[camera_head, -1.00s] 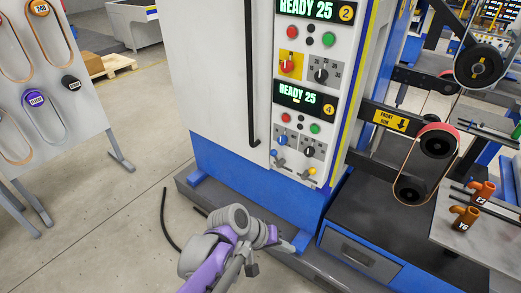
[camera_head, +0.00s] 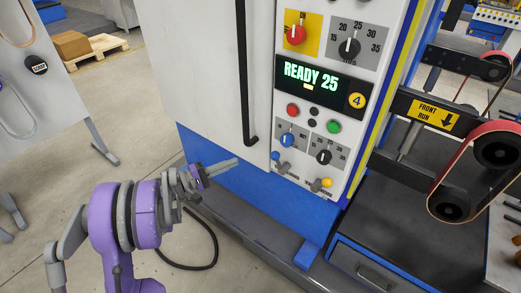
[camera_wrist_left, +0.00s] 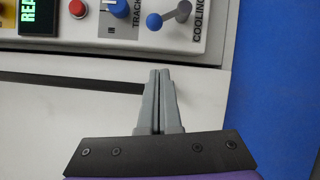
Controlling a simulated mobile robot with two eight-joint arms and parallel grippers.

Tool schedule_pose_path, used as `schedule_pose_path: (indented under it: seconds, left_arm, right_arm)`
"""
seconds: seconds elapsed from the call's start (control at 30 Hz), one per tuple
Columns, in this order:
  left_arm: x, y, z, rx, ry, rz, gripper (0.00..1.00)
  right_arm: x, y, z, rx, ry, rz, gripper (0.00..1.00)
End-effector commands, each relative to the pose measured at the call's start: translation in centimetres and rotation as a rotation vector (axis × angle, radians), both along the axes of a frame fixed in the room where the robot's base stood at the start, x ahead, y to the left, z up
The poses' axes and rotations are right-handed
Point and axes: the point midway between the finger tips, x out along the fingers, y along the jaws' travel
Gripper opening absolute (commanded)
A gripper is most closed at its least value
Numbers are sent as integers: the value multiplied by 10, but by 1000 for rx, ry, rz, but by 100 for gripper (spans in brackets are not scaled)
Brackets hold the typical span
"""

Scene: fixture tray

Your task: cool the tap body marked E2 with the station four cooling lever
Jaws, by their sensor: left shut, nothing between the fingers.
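The station four panel (camera_head: 305,150) shows READY 25 and a yellow 4 in the head view. The cooling lever (camera_head: 278,163), with a blue ball, is at its lower left; in the left wrist view the lever (camera_wrist_left: 178,14) stands beside the word COOLING. My left gripper (camera_head: 236,161) is shut and empty, left of the panel's lower part and pointing toward it. In the left wrist view the closed fingertips (camera_wrist_left: 159,72) are apart from the lever, below it in the picture. An orange piece (camera_head: 519,257) is cut off at the right edge; no mark is readable. My right gripper is out of view.
A yellow-ended lever (camera_head: 322,184) sits right of the cooling lever. A blue knob (camera_head: 287,140) and a black knob (camera_head: 323,157) are just above. A black vertical handle (camera_head: 245,80) is on the cabinet's left. A belt machine (camera_head: 470,160) stands at the right.

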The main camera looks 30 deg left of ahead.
Motion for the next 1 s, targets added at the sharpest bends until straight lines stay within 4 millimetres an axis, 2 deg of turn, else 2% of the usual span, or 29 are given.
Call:
schedule_pose_path:
  seconds: [0.17, 0.57, 0.77, 1.0]
  left_arm:
    - [-3, 13, -3, -23, -29, 14, 0]
    - [1, 10, -2, -24, -30, 14, 0]
    - [26, -5, 0, -24, -29, 10, 0]
    - [71, -30, 3, -24, -29, 10, 0]
  right_arm:
    - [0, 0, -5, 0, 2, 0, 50]
    - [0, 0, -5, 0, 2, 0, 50]
    - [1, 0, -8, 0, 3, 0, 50]
    - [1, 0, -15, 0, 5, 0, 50]
